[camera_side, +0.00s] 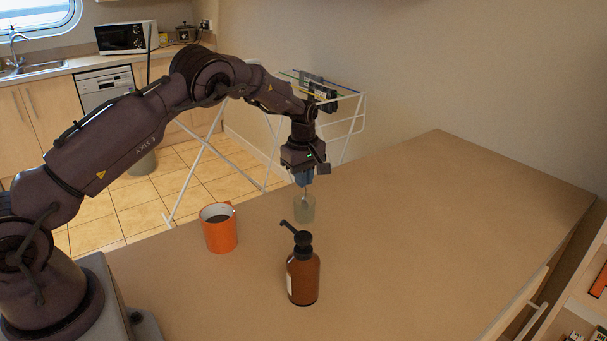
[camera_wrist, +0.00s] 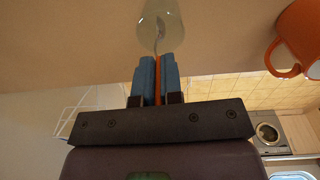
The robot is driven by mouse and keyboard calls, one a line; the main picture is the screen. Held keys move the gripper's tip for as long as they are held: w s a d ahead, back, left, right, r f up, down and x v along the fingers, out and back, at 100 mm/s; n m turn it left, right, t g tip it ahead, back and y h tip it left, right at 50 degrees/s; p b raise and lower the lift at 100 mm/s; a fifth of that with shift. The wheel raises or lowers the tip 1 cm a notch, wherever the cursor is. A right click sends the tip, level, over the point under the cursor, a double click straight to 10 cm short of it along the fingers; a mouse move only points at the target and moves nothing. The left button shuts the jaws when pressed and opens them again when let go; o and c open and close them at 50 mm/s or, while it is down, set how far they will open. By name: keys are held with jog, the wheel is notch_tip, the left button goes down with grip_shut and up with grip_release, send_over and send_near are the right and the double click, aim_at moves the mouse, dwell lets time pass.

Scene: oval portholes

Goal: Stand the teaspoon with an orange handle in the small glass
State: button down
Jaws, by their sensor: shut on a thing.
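My gripper (camera_side: 304,179) is over the table at the small glass and points down. In the wrist view, my gripper's blue fingers (camera_wrist: 158,62) are shut on the orange handle of the teaspoon (camera_wrist: 157,74). The spoon's metal shaft runs from the fingers toward the small glass (camera_side: 304,209), and its lower end shows within the glass's outline. The glass is pale and frosted and stands upright on the table; it also shows in the wrist view (camera_wrist: 161,14). Whether the spoon touches the glass's bottom or wall cannot be told.
An orange mug (camera_side: 220,232) with dark contents stands left of the glass. A brown pump bottle (camera_side: 303,275) stands in front of the glass. The table (camera_side: 430,220) is clear to the right. A white drying rack (camera_side: 345,125) stands behind the table.

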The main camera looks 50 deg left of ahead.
jog(key=c, duration=1.2)
grip_release()
jog(key=r, duration=1.3)
jog(key=shift+s+d, duration=0.3)
jog(key=shift+d, duration=0.05)
